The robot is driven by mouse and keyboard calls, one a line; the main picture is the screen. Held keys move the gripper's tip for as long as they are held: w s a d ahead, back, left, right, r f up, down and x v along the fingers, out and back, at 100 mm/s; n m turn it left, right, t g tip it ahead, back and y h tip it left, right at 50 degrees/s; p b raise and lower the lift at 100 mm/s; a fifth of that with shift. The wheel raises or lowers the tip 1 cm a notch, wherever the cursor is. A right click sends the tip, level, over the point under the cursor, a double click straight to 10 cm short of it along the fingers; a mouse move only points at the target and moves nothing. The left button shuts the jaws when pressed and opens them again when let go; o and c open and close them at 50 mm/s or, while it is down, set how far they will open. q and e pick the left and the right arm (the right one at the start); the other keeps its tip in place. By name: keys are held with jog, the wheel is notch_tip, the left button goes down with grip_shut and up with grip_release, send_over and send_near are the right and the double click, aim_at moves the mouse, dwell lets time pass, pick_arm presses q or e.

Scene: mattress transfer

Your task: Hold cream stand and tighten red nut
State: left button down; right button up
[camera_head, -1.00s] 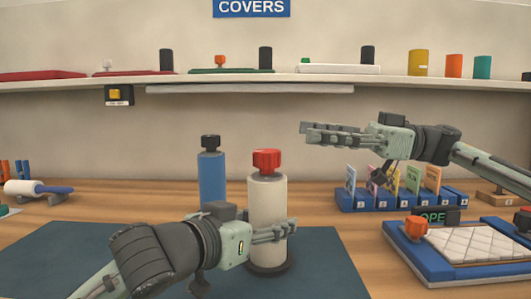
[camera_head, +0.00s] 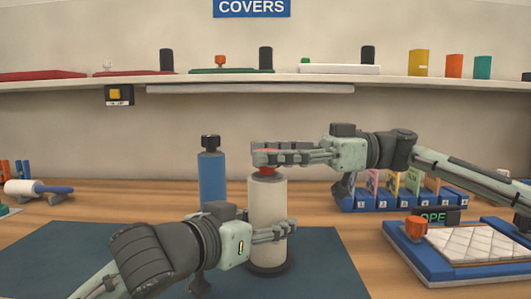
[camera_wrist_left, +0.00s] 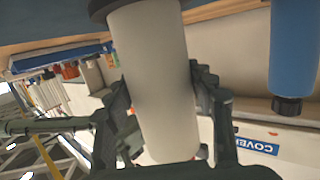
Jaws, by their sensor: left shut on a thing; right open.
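The cream stand (camera_head: 266,207) is upright on its dark round base on the dark mat. My left gripper (camera_head: 285,232) is shut on its lower part from the left. In the left wrist view the cream stand (camera_wrist_left: 152,75) passes between the two fingers of the left gripper (camera_wrist_left: 165,85). The red nut (camera_head: 266,170) is on top of the cream stand, mostly hidden by my right gripper (camera_head: 265,155). The right gripper is open, level, with its fingers at the nut; I cannot tell whether they touch it.
A blue bottle-like stand (camera_head: 211,180) with a black top stands close behind left. A blue card rack (camera_head: 400,201) and a blue tray with a quilted pad (camera_head: 475,244) lie to the right. A shelf (camera_head: 120,84) runs behind. The mat (camera_head: 70,255) is clear at left.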

pick_arm(q)
jog(key=shift+r, duration=0.2)
pick_arm(e)
jog(key=shift+a, duration=0.25)
jog(key=c, duration=1.2)
